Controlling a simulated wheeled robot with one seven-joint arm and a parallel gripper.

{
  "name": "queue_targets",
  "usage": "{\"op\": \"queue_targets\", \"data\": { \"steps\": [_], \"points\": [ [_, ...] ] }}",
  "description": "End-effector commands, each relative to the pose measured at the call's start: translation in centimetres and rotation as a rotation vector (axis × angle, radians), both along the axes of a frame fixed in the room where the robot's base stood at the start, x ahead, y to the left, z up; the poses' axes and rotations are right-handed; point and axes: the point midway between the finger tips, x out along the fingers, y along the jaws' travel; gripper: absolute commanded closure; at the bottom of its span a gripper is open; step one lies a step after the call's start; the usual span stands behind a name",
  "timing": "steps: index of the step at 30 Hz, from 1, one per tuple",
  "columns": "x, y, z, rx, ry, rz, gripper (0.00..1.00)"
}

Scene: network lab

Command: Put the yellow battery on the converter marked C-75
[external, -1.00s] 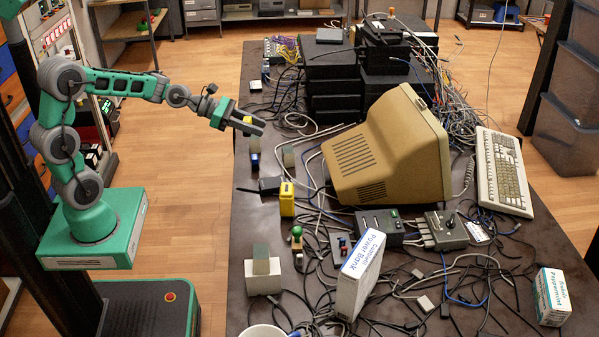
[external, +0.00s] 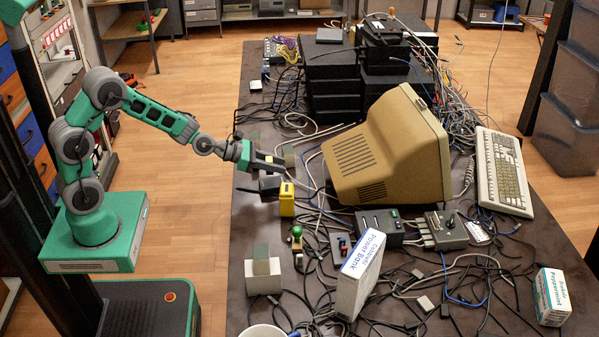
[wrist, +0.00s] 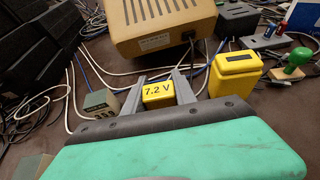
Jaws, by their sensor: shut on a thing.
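My gripper (external: 282,168) is low over the near-left part of the table. In the wrist view its two fingers (wrist: 158,82) are closed on a small yellow battery (wrist: 158,95) marked "7.2 V". In the external view I cannot make out the held battery. A larger yellow block (external: 287,199) stands upright just in front of the gripper; in the wrist view it is right of the fingers (wrist: 235,76). A small grey-green box (wrist: 99,103) with a marking stands left of the fingers.
A beige monitor (external: 385,150) stands right of the gripper. A black device with an antenna (external: 269,186) lies close beneath it. Cables run across the table. A white Power Bank box (external: 358,277) and a converter-like block with a green panel (external: 262,277) stand nearer the camera.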

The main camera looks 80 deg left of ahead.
Motion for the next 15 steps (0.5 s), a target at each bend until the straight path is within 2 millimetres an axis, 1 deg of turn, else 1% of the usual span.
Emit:
{"op": "queue_targets", "data": {
  "steps": [4, 7, 9, 15],
  "points": [
    [1.0, 0.3, -1.3, 0.001, 0.0, 0.0, 1.0],
    [1.0, 0.3, -3.2, -0.002, 0.002, 0.0, 1.0],
    [1.0, 0.3, -4.1, -0.001, 0.001, -0.001, 1.0],
    [1.0, 0.3, -4.1, 0.001, -0.002, 0.0, 1.0]
  ]
}}
